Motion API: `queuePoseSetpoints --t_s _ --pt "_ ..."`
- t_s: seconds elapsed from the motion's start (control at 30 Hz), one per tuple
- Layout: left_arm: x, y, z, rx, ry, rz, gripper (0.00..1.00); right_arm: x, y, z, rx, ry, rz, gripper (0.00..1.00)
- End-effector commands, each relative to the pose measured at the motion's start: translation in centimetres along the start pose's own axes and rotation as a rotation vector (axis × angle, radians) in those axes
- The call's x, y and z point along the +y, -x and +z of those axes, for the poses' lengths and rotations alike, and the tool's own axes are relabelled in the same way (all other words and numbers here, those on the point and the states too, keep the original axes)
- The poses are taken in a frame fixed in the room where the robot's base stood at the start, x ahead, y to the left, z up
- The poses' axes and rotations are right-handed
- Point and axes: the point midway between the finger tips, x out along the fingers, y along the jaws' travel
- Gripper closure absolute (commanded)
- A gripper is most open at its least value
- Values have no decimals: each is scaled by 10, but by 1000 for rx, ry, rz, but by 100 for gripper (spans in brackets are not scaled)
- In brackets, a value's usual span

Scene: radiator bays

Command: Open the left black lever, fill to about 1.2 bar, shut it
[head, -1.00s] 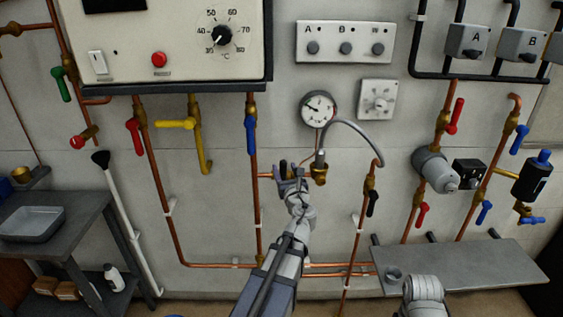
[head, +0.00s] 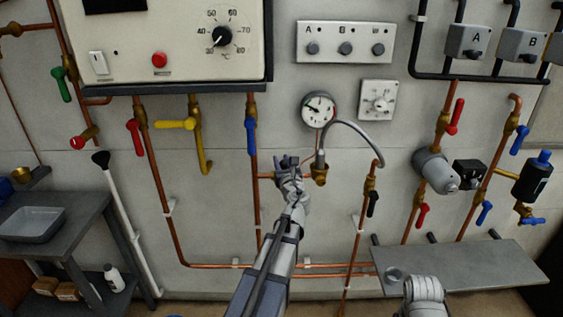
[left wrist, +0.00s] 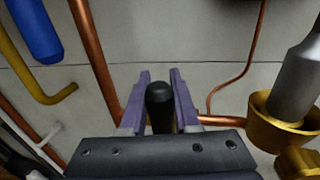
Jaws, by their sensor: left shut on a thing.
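My left gripper (head: 286,162) is at the brass valve (head: 319,174) on the left end of the grey filling hose (head: 352,130). In the left wrist view its purple fingers (left wrist: 159,98) stand on both sides of the left black lever (left wrist: 160,108) and are shut on it. In the head view the gripper hides this lever. The round pressure gauge (head: 318,109) hangs just above; its dark needle points to the upper left, and the numbers are too small to read. The other black lever (head: 373,204) hangs down at the hose's right end. My right gripper is not in view.
A blue lever (head: 251,135) and a yellow pipe (head: 200,150) are to the left. A grey pump (head: 434,169) is to the right. A grey shelf (head: 470,266) juts out at the lower right. A table with a tray (head: 32,224) stands at the left.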

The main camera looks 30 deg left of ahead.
Motion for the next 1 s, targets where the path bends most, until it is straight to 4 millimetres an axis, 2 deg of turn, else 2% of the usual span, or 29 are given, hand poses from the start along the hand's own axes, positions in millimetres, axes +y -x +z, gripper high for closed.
queuePoseSetpoints --t_s 0.03,0.2,1.0 --pt "0 0 0 0 0 0 82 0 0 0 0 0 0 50" --pt "0 0 0 0 0 0 100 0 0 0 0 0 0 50" --pt "0 0 0 0 0 0 100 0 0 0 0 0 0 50"
